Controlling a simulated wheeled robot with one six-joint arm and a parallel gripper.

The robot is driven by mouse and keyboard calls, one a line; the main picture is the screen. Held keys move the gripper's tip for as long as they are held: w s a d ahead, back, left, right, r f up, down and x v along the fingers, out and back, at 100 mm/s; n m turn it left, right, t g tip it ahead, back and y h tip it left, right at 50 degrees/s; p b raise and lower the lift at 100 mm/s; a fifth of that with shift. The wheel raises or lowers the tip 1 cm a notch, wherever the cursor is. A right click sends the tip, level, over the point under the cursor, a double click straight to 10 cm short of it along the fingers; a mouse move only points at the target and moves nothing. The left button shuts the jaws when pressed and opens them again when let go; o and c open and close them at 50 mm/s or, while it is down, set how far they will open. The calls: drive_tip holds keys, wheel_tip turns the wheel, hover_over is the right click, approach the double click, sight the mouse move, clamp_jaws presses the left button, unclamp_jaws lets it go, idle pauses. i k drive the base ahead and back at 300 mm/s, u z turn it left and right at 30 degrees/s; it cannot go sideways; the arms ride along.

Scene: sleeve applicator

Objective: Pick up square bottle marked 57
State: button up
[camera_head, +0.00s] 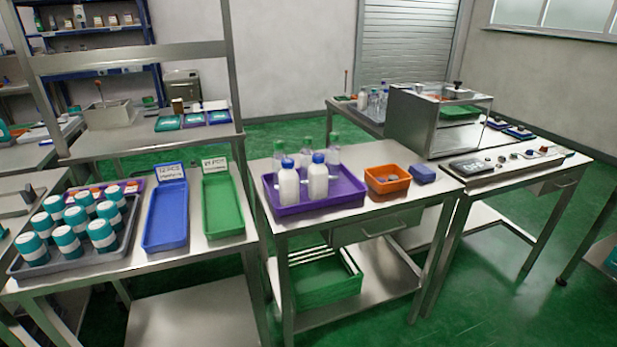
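A purple tray (318,206) on the middle steel table holds several bottles. Two white bottles with blue caps stand upright in front, the left one (289,188) and the right one (318,182). Behind them stand clear bottles with green caps, such as the one at the right (333,156); they are partly hidden by the front ones. No number 57 can be read on any bottle, and I cannot tell which are square. My gripper is not in view.
An orange bin (385,188) and a small blue box (422,174) sit right of the purple tray. On the left table are a grey tray (75,265) of teal-capped jars, a blue tray (166,228) and a green tray (222,214). A metal machine (420,122) stands behind right.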

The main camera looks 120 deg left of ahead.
sight(317, 172)
drive_tip(key=k, duration=0.65)
drive_tip(key=u, duration=3.1)
drive_tip(key=k, duration=0.4)
drive_tip(key=z, duration=1.05)
drive_tip(key=i, duration=0.7)
drive_tip(key=u, duration=0.75)
drive_tip(key=i, duration=0.5)
drive_tip(key=u, duration=0.55)
